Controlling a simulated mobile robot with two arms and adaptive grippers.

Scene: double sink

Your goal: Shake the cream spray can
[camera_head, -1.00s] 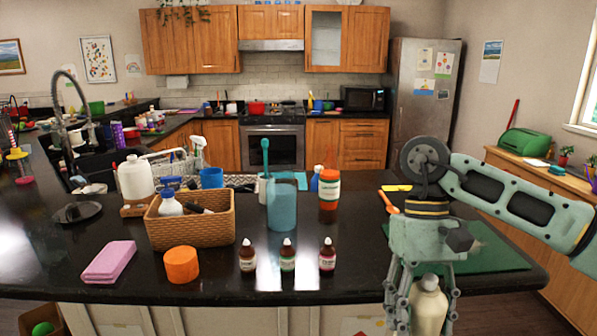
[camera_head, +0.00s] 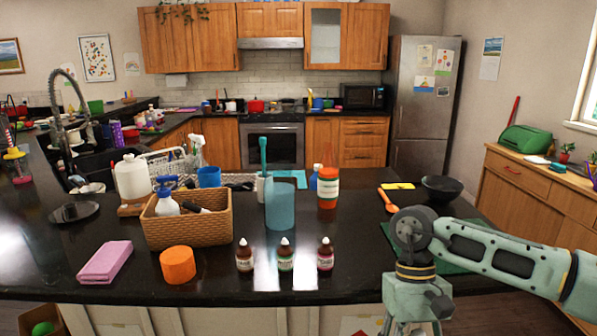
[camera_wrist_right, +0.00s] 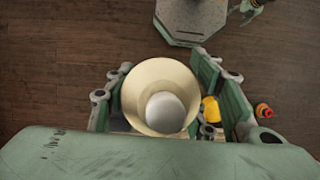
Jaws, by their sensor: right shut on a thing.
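The cream spray can (camera_wrist_right: 137,92) shows end-on in the right wrist view, with a cream body and a pale rounded tip. My right gripper (camera_wrist_right: 160,108) is shut around it, its green finger links on both sides. In the head view only the upper part of the right gripper (camera_head: 412,312) shows, at the bottom edge in front of the counter. The can and the fingertips are out of that view. My left gripper is not seen in the head view.
A black bowl (camera_head: 441,187) stands behind my right arm. Wooden floor (camera_wrist_right: 50,60) shows below the can.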

